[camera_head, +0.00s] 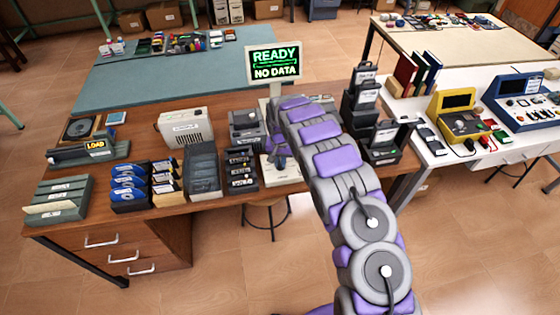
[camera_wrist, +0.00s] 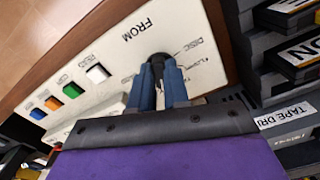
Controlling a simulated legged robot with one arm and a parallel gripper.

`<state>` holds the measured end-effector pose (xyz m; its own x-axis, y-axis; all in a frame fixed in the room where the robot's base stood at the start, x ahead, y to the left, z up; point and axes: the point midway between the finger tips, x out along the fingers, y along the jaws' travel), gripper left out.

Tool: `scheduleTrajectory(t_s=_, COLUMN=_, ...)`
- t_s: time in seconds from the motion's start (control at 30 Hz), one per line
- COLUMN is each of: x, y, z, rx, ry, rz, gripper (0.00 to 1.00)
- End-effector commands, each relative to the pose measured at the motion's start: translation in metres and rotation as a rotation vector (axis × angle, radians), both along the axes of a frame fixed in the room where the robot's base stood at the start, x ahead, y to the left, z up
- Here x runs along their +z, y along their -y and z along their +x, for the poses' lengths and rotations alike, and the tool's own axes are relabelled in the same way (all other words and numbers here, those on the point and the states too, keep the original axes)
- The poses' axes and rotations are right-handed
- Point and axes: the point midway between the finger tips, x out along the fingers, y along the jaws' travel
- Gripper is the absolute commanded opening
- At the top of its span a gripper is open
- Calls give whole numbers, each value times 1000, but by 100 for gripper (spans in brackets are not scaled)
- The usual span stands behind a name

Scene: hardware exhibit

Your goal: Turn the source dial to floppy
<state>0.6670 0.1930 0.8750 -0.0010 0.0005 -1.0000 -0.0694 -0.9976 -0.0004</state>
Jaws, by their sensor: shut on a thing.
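A cream control panel (camera_wrist: 118,45) marked "FROM" fills the upper middle of the wrist view. The dark source dial (camera_wrist: 157,59) sits on it, with printed labels around it. "DISC" is readable at its upper right; another label to the right is too small to read surely. My gripper (camera_wrist: 161,72) has its two blue fingers shut on the dial, one on each side, and they hide part of it. In the head view the panel (camera_head: 284,172) is partly hidden behind my arm, and the dial cannot be made out.
White, green, orange and blue buttons (camera_wrist: 71,90) line the panel's left part. Dark units, one labelled "TAPE DRI..." (camera_wrist: 285,115), stand close on the right. A monitor (camera_head: 274,63) reads "READY NO DATA". Disc racks (camera_head: 130,187) and other devices crowd the wooden desk (camera_head: 60,225).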

Motion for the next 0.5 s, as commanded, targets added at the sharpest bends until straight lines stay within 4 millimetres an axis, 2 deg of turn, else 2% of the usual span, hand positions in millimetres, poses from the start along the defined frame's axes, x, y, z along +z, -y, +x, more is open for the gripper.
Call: scheduleTrajectory(t_s=0.5, x=0, y=-1, z=0, rx=55, ry=-1, rz=-1, gripper=0)
